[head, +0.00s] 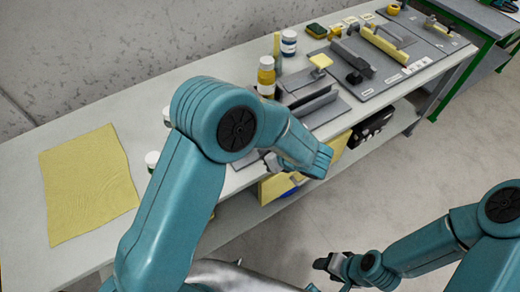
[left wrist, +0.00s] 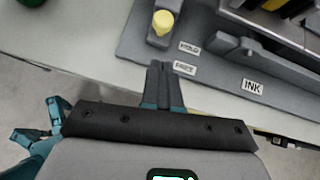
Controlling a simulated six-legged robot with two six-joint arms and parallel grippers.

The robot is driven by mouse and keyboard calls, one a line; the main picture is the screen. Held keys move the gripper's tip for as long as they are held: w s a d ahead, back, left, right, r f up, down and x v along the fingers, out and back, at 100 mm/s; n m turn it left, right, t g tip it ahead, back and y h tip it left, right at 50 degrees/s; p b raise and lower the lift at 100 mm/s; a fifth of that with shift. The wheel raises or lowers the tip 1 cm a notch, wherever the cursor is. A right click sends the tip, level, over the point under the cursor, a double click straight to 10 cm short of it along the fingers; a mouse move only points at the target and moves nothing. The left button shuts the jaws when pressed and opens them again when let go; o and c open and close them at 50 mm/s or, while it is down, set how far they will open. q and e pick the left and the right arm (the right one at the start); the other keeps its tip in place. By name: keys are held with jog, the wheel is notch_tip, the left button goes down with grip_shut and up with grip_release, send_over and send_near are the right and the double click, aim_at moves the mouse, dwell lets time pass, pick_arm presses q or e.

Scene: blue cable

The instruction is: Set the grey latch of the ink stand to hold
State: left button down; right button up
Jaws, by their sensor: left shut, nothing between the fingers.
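The ink stand is a grey base (left wrist: 135,42) with an INK label (left wrist: 252,86) in the left wrist view. A grey lever-like bar (left wrist: 230,42), which may be the latch, points left toward the HOLD label (left wrist: 189,47); a second label (left wrist: 184,68) lies just below that. A yellow knob (left wrist: 163,20) tops a grey block left of the labels. My left gripper (left wrist: 160,82) is shut and empty, its tips left of the lower label, apart from the bar. My right gripper (head: 328,264) is low in the head view, away from the bench; its jaws are unclear.
My left arm hides part of the bench in the head view. Another grey plate (head: 425,50) with fixtures lies to the right. A yellow cloth (head: 88,185) lies at left.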

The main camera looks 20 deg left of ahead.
pick_arm(q)
jog(key=v, duration=0.7)
jog(key=shift+r, duration=0.25)
jog(key=shift+d, duration=0.1)
jog(key=s+a+f+n+g+h, duration=0.2)
jog(key=s+f+n+g+h, duration=0.2)
jog(key=s+f+n+h, duration=0.8)
jog(key=s+f+n, duration=0.6)
jog(key=f+n, duration=0.4)
jog(key=n, duration=0.3)
jog(key=shift+s+a+n, duration=0.25)
jog(key=shift+s+n, duration=0.15)
